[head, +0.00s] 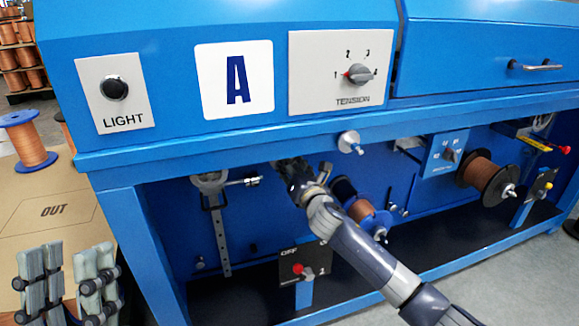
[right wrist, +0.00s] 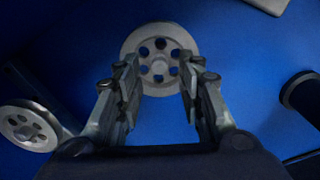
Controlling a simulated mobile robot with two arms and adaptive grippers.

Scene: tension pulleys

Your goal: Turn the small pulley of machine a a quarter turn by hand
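Machine A (head: 200,22) is a blue bench marked with a large A on its front. In the right wrist view a grey pulley with a ring of holes (right wrist: 158,36) lies straight ahead on the blue panel. My right gripper (right wrist: 160,72) is open, its fingertips apart on either side of the pulley's lower half; contact cannot be made out. In the head view my right gripper (head: 290,167) reaches under the machine's top and hides that pulley. My left gripper (head: 68,256) is open and empty at the lower left, away from the machine.
Another holed wheel (right wrist: 28,125) sits at the left of the wrist view. A tension knob (head: 358,74), a LIGHT button (head: 114,88) and an OFF switch box (head: 303,270) are on the machine. A copper spool (head: 365,212) hangs close beside my right arm.

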